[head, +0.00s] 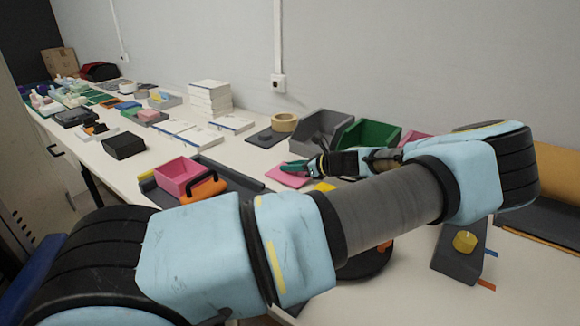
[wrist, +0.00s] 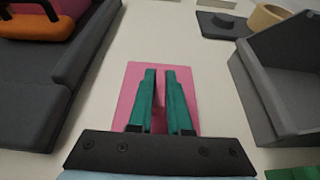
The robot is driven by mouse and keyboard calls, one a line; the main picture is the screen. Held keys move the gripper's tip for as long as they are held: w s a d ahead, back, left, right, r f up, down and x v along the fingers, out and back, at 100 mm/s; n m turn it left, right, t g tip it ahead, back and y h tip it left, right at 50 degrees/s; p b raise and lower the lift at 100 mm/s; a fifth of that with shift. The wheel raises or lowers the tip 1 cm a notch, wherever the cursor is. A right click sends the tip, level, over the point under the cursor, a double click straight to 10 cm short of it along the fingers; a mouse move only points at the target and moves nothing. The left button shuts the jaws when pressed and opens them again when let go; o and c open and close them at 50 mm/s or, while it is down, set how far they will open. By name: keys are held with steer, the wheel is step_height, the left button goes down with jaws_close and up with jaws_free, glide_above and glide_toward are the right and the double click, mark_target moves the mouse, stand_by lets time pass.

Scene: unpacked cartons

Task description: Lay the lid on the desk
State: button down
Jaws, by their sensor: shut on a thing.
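The lid is a flat pink rectangle. It shows in the head view (head: 287,178) at the tip of my gripper (head: 295,166), and in the wrist view (wrist: 136,85) beneath the teal fingers. My gripper (wrist: 160,72) has its two fingers close together, shut on the lid, with a narrow pink strip between them. The lid is over the white desk (head: 243,158); whether it touches the surface I cannot tell. The fingers and the gripper's body hide part of it.
A pink box (head: 178,176) and an orange-handled thing (head: 205,187) are to the left, by a dark tray (head: 230,176). A grey bin (head: 318,128) and a green bin (head: 370,135) stand behind. A tape roll (head: 285,122) lies near the wall. Bare desk lies around the lid.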

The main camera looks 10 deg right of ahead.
steer(key=c, duration=0.8)
jaws_free()
steer(key=shift+f, duration=0.1)
steer(key=shift+c, duration=0.2)
steer(key=shift+s+d+r, duration=0.1)
steer(key=shift+r, duration=0.1)
steer(key=b+v, duration=0.2)
steer(key=v, duration=0.9)
steer(key=shift+s+d+r, duration=0.2)
steer(key=shift+d+r, duration=0.05)
steer(key=shift+d, duration=0.05)
